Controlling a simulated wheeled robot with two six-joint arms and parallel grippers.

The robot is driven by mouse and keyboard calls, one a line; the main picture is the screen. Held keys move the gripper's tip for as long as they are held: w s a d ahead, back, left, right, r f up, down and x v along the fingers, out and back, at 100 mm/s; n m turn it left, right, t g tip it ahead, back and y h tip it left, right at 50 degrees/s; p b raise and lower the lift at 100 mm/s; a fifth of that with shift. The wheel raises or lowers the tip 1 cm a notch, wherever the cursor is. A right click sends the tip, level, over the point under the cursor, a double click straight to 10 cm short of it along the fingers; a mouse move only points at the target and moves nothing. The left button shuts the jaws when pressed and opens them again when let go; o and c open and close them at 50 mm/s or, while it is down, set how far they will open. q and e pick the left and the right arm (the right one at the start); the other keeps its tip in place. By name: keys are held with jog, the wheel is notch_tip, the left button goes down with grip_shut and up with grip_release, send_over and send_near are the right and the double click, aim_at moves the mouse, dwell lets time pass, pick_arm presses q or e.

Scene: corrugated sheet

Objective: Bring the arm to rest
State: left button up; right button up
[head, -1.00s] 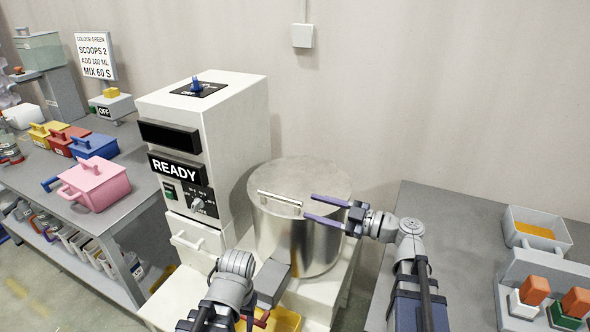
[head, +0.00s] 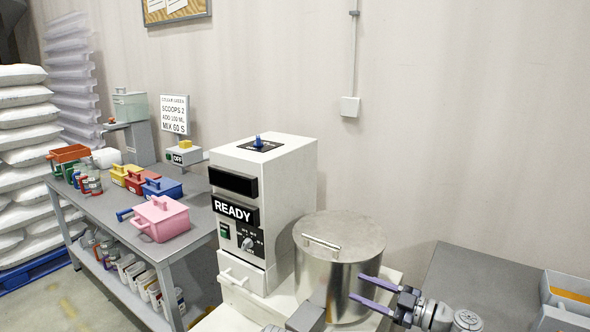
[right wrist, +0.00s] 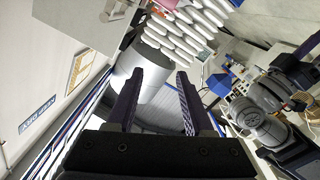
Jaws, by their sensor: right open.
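My right gripper (head: 366,289) is at the lower right of the head view, in front of the right side of the lidded steel pot (head: 327,270). Its two purple fingers are apart with nothing between them. They overlap the pot's wall in the picture; I cannot tell whether they touch it. In the right wrist view, the open fingers (right wrist: 160,75) point away from the camera, with a grey cylinder beyond them. Grey joints of my other arm show at the right there. My left gripper's fingers do not show.
The white machine (head: 275,200) reading READY stands left of the pot. A grey bench (head: 205,215) at left holds a pink box (head: 162,218) and other coloured boxes. At right, a grey table (head: 460,275) carries a tray (head: 568,292) with orange contents. White sacks (head: 20,130) are stacked far left.

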jog(key=s+a+f+m+g+h+p, duration=0.45)
jog(key=s+a+f+g, duration=0.4)
jog(key=a, duration=0.35)
pick_arm(q)
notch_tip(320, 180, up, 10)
jog(key=p, duration=0.6)
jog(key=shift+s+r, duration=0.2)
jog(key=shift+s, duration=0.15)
pick_arm(e)
jog(key=s+d+f+m+g+h, duration=0.1)
jog(key=s+f+m+h, duration=0.2)
jog(key=s+m+h, duration=0.4)
jog(key=m+h, duration=0.1)
jog(key=h, duration=0.4)
jog(key=shift+d+g, duration=0.2)
jog(key=shift+g, duration=0.15)
